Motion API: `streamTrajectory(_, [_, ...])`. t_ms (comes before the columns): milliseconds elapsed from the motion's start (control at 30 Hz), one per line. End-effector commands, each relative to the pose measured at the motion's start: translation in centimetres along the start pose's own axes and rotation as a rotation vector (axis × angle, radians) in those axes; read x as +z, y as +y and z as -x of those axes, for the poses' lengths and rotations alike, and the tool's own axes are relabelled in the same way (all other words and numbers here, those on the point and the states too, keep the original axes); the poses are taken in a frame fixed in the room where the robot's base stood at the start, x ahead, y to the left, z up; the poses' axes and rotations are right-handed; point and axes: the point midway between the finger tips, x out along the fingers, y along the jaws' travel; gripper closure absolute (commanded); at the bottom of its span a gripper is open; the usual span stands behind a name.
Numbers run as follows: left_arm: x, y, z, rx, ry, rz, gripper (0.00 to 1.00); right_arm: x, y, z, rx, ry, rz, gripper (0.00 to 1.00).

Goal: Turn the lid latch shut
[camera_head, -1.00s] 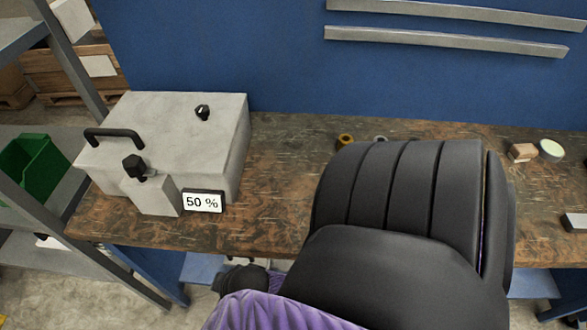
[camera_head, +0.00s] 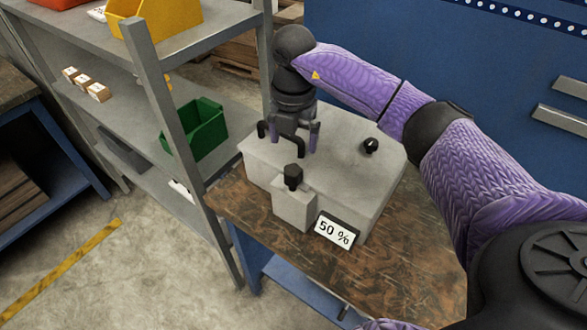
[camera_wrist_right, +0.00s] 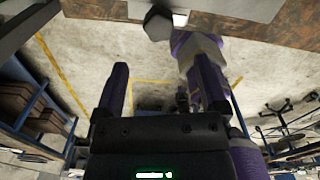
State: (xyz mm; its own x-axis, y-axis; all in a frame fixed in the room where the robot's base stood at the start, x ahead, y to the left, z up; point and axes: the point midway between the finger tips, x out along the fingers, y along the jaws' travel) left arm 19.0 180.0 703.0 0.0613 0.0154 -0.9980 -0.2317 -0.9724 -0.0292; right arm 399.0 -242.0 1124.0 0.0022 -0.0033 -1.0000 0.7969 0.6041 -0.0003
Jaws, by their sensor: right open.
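A grey box with a flat lid (camera_head: 340,150) stands on the bench. A small grey block (camera_head: 293,208) at its front carries a black faceted knob (camera_head: 293,177), which seems to be the latch. A second black knob (camera_head: 370,146) sits on the lid. My right gripper (camera_head: 294,142) is open and points down over the left part of the lid, at the black handle (camera_head: 264,130), which it partly covers. I cannot tell if they touch. In the right wrist view the fingers (camera_wrist_right: 163,80) are apart with nothing between them; the faceted knob (camera_wrist_right: 157,24) shows beyond them.
A metal shelf with a green bin (camera_head: 196,128) is close on the left. The wooden bench top (camera_head: 395,270) is bare in front of the box. A blue wall is behind.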

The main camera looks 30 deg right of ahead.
Motion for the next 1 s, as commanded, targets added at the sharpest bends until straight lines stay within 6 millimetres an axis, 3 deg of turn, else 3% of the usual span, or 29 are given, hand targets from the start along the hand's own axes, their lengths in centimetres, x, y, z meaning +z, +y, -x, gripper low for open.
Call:
streamTrajectory(200, [-0.1,0.0,-0.7,0.0,0.004,0.0,1.0,-0.1,-0.1,-5.3,-0.007,0.003,0.0,0.08])
streamTrajectory(400, [-0.2,0.0,-1.1,0.0,0.006,0.0,1.0,-0.2,0.0,-8.7,-0.003,0.003,0.003,0.08])
streamTrajectory(733, [-0.2,0.1,-1.1,0.001,0.006,0.001,1.0,-0.1,0.0,-9.3,0.0,0.002,0.005,0.08])
streamTrajectory(1000, [-0.2,0.2,-1.1,0.003,0.004,0.003,1.0,-0.2,0.1,-9.3,0.001,0.003,0.006,0.65])
